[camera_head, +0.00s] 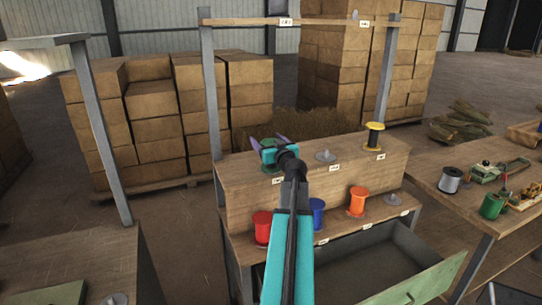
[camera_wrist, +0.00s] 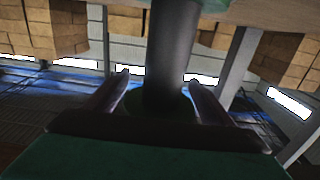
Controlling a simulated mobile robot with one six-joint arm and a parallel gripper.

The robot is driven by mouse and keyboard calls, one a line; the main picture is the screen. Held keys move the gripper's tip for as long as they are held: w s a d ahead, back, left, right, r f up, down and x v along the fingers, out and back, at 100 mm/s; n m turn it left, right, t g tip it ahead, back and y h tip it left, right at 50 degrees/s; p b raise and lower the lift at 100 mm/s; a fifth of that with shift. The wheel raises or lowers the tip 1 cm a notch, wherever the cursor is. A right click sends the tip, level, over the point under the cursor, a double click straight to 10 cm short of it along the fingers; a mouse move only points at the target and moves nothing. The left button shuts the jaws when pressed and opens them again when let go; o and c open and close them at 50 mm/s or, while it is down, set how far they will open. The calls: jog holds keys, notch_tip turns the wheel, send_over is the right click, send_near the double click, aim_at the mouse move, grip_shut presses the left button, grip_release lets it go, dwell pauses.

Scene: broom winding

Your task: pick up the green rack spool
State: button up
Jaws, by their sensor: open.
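The green rack spool (camera_head: 268,142) stands at the left end of the upper rack shelf, partly hidden behind my gripper (camera_head: 268,145). In the wrist view a grey upright core (camera_wrist: 172,50) with a dark green flange (camera_wrist: 146,100) stands between the two fingers of my gripper (camera_wrist: 159,80). The fingers are open, one on each side of the core. Some gap shows beside the core, and I cannot tell whether either finger touches it.
A yellow spool (camera_head: 375,134) and a grey holder (camera_head: 325,156) stand on the same shelf. Red (camera_head: 262,226), blue (camera_head: 317,212) and orange (camera_head: 357,201) spools stand on the lower shelf. An open drawer (camera_head: 425,285) juts out below. Another green spool (camera_head: 492,206) is on the right table.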

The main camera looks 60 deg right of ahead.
dwell(0.3)
jog(key=c, duration=1.3)
jog(key=shift+r, duration=0.15)
jog(key=shift+r+b, duration=0.6)
jog(key=shift+r, duration=0.95)
jog(key=s+a+r+b, duration=0.1)
jog(key=s+a+b, duration=0.1)
jog(key=s, duration=0.5)
jog(key=s+a+b, duration=0.2)
jog(key=s+a, duration=0.1)
jog(key=s, duration=0.5)
jog(key=shift+s+r+b, duration=0.2)
jog(key=shift+r+b, duration=0.15)
jog(key=shift+b, duration=0.05)
